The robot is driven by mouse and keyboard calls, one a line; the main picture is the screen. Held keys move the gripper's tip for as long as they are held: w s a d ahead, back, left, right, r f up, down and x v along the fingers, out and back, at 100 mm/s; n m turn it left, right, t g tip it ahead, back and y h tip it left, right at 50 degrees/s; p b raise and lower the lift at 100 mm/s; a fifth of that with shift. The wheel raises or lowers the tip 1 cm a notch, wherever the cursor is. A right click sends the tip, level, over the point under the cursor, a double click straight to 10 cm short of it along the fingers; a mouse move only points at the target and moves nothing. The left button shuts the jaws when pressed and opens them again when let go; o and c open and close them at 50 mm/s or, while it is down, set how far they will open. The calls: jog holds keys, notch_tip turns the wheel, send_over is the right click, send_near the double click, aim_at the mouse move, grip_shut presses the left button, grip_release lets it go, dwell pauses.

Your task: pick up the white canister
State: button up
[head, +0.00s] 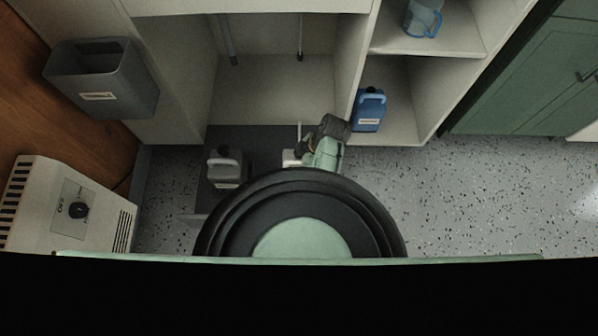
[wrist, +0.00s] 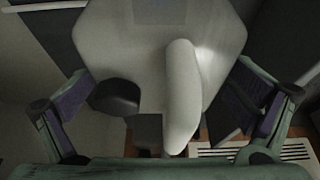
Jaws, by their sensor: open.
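The white canister (head: 225,168) stands on a dark mat in the head view and looks pale grey in the dim light. My gripper (wrist: 168,100) is open, with one finger on each side of the canister's handle and cap. No finger clearly touches it. In the head view my arm and body hide most of my gripper.
A blue canister (head: 369,110) stands in the right shelf bay, with a blue-handled jug (head: 423,18) above it. A grey bin (head: 102,80) and a cream heater (head: 68,208) are on the left. The dark mat (head: 262,140) lies before the open bay. Speckled floor (head: 480,195) is clear at right.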

jog(key=shift+c, duration=0.4)
jog(key=c, duration=1.5)
